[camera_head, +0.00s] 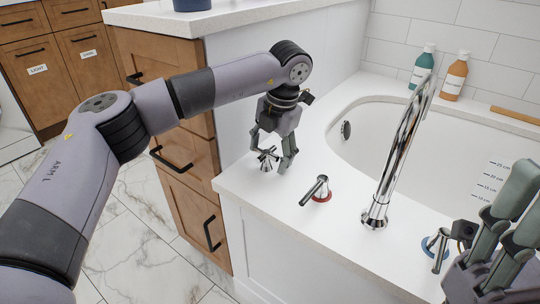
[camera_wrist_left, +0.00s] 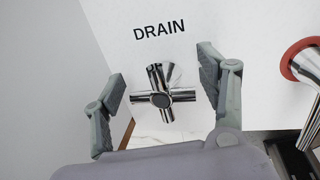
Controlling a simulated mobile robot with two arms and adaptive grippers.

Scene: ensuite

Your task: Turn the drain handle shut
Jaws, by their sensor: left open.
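The drain handle (camera_head: 268,158) is a chrome cross-shaped knob on the white tub deck, near its left corner. In the left wrist view the handle (camera_wrist_left: 162,97) sits below the printed word DRAIN (camera_wrist_left: 159,30). My left gripper (camera_head: 273,160) is low over the deck with its fingers on either side of the handle. In the left wrist view the left gripper (camera_wrist_left: 170,88) is open, with gaps between both fingers and the cross arms. My right gripper (camera_head: 510,235) is at the lower right, away from the handle; its fingertips' spacing is hard to judge.
A red-ringed lever (camera_head: 318,190), a tall chrome spout (camera_head: 375,215) and a blue-ringed lever (camera_head: 438,243) stand along the deck. The white tub (camera_head: 360,125) lies behind. Green (camera_head: 422,66) and orange (camera_head: 455,75) bottles stand on the far rim. A wooden cabinet (camera_head: 185,165) is at left.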

